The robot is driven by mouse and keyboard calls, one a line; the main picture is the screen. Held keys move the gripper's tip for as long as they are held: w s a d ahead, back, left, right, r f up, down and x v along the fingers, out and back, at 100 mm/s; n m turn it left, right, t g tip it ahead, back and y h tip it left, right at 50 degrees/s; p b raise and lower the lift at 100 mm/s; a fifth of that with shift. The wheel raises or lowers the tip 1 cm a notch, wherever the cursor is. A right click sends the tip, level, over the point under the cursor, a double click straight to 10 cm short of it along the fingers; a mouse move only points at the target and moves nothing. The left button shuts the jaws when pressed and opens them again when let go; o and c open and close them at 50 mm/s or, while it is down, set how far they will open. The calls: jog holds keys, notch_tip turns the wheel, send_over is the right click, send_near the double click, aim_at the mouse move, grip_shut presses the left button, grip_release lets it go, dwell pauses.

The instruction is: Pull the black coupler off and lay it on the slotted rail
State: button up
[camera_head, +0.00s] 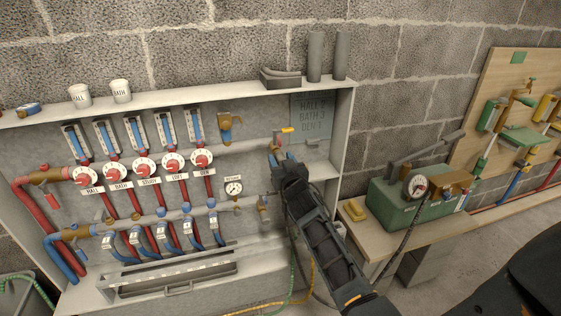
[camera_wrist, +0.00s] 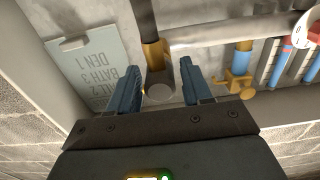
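My gripper (camera_wrist: 163,88) is open, with one blue finger on each side of the end of a brass fitting (camera_wrist: 153,56). The fitting's round grey end lies between the fingers, with a visible gap on both sides. A dark cylinder (camera_wrist: 146,20) joins the fitting at the top of the wrist view; it may be the black coupler, but I cannot be sure. In the head view my gripper (camera_head: 281,160) is at the right end of the upper pipe and hides the coupler area. The slotted rail (camera_head: 180,271) lies along the bottom of the cabinet, at the lower left.
A gauge (camera_head: 234,188) and lower valve (camera_head: 263,205) are nearby. Hoses hang below.

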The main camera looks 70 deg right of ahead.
grip_shut()
jog(key=shift+s+a, duration=0.1)
dwell(0.3)
jog(key=shift+b+v, duration=0.65)
jog(key=shift+v, duration=2.2)
jog(key=shift+f, duration=0.1)
